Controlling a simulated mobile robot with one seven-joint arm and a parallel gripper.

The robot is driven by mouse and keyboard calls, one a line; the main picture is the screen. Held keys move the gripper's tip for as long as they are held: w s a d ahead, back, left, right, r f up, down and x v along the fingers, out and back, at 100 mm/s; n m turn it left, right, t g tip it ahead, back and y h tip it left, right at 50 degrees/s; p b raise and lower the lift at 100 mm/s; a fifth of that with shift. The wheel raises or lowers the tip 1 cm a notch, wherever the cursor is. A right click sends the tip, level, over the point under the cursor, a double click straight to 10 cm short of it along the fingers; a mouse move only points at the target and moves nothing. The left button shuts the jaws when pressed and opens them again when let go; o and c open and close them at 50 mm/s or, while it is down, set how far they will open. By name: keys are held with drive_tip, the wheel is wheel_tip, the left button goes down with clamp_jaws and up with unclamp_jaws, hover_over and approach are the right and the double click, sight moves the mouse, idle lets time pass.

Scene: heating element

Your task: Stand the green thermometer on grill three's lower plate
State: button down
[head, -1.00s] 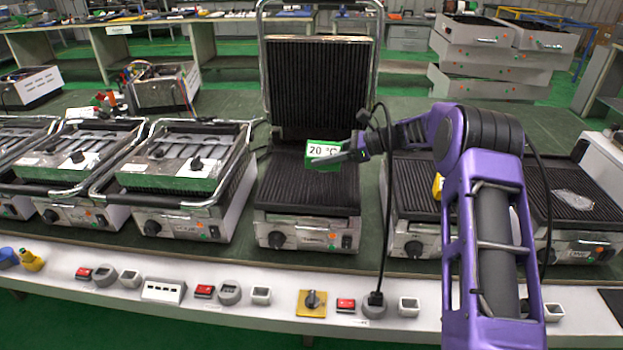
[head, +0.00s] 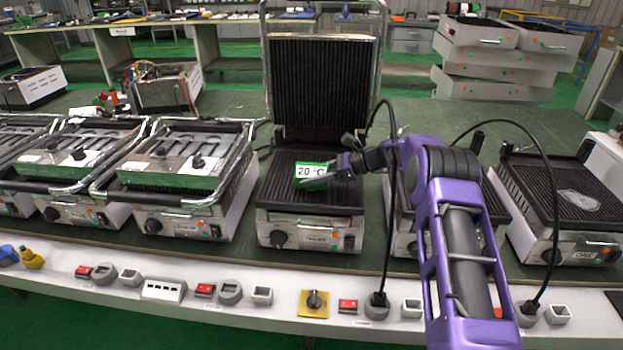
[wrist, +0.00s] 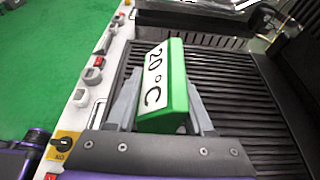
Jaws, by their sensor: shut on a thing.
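The green thermometer (head: 311,172) has a white face reading 20 °C. My gripper (head: 330,174) is shut on it, coming from the right. The thermometer is over the ribbed lower plate (head: 280,190) of the open grill in the middle of the row. Whether its base touches the plate cannot be told. In the wrist view the thermometer (wrist: 165,88) sits between the two grey fingers (wrist: 160,105), with the dark ribbed plate (wrist: 230,75) behind it. The open grill's upper plate (head: 322,85) stands raised at the back.
Closed grills (head: 180,160) stand to the left. Other open ribbed grills (head: 560,195) stand to the right, one partly behind my arm.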

drive_tip(key=shift+f, duration=0.15)
drive_tip(key=shift+f, duration=0.1)
drive_tip(key=shift+c, duration=1.4)
unclamp_jaws()
drive_tip(key=shift+f, duration=0.1)
drive_tip(key=shift+r, duration=0.25)
drive_tip(key=p+v, duration=0.1)
drive_tip(key=v, duration=1.1)
drive_tip(key=shift+f, duration=0.1)
